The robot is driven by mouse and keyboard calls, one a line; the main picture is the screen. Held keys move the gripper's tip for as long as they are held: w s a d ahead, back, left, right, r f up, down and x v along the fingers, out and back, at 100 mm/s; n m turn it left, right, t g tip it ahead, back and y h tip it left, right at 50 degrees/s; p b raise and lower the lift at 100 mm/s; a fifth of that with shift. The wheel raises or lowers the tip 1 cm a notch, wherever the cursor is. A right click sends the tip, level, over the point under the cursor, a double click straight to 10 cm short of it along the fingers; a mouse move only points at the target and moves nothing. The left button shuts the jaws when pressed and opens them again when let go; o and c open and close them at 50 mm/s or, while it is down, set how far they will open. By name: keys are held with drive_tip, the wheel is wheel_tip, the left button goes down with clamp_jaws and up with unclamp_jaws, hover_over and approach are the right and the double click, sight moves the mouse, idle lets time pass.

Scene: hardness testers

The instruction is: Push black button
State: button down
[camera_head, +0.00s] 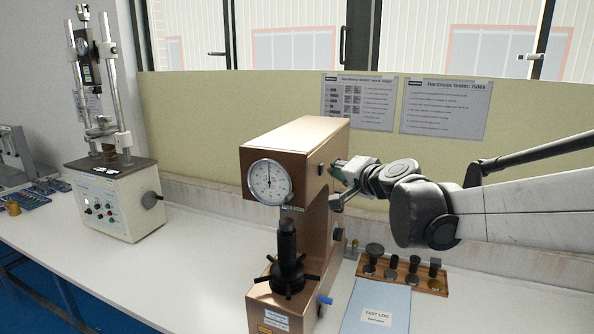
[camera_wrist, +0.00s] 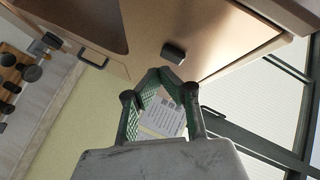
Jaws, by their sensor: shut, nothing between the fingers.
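The bronze hardness tester (camera_head: 285,150) stands on the white bench, with a dial gauge (camera_head: 269,181) on its front. A small black button (camera_head: 321,168) sticks out from the upper right side of its head. The black button also shows in the wrist view (camera_wrist: 173,53), just beyond the fingertips. My gripper (camera_head: 340,170) is beside the tester's right side, close to the button. In the wrist view its green-padded fingers (camera_wrist: 160,72) meet at the tips with nothing between them. The fingertips look close to the button, but I cannot tell whether they touch it.
A blue-grey test log (camera_head: 378,305) and a wooden rack (camera_head: 400,278) of dark parts lie right of the tester. A blue-tipped lever (camera_head: 325,300) juts from its lower right. A second testing machine (camera_head: 118,195) stands at left. Bench space between the machines is clear.

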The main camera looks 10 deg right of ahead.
drive_tip(key=shift+a, duration=0.15)
idle(0.3)
drive_tip(key=shift+w+a, duration=0.2)
drive_tip(key=shift+a, duration=0.05)
drive_tip(key=shift+w+a, duration=0.15)
drive_tip(key=shift+a, duration=0.1)
idle(0.7)
drive_tip(key=shift+s+d, duration=0.35)
drive_tip(key=shift+d, duration=0.3)
drive_tip(key=s+d, duration=0.3)
drive_tip(key=d, duration=0.2)
drive_tip(key=shift+d, duration=0.15)
idle(0.5)
